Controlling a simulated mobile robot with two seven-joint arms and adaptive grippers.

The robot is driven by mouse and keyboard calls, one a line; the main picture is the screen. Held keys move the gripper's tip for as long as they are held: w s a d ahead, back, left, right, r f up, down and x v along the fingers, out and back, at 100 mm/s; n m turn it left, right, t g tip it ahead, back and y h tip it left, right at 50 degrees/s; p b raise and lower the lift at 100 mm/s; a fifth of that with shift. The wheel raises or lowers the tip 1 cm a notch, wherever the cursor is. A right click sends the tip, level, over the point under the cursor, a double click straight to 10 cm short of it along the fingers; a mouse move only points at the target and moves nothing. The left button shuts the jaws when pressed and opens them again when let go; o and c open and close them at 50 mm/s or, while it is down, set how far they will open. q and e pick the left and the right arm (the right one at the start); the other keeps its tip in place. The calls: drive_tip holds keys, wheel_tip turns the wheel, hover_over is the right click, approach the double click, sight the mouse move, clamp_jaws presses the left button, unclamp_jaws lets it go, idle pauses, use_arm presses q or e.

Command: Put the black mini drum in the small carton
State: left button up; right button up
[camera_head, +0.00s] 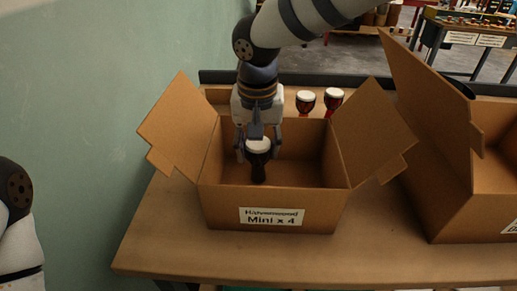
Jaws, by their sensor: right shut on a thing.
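The black mini drum (258,163) has a white head and a dark body. My right gripper (258,148) is shut on it from above and holds it upright inside the small carton (225,207). The carton's flaps are open and its front label reads "Mini x 4". Whether the drum's base touches the carton floor I cannot tell. My left arm (17,225) shows at the left edge; its gripper is out of view.
Two red-brown mini drums (305,103) (333,101) stand behind the carton on the wooden table (200,255). A larger open carton (450,195) is at the right. A green wall (90,100) bounds the left side. The table's front left is clear.

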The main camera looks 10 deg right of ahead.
drive_tip(key=shift+f, duration=0.3)
drive_tip(key=o, duration=1.2)
drive_tip(key=shift+c, duration=0.2)
drive_tip(key=shift+r, duration=0.1)
wheel_tip(320, 180, up, 12)
drive_tip(key=s+p, duration=0.1)
drive_tip(key=shift+s+a, duration=0.25)
drive_tip(key=shift+s, duration=0.1)
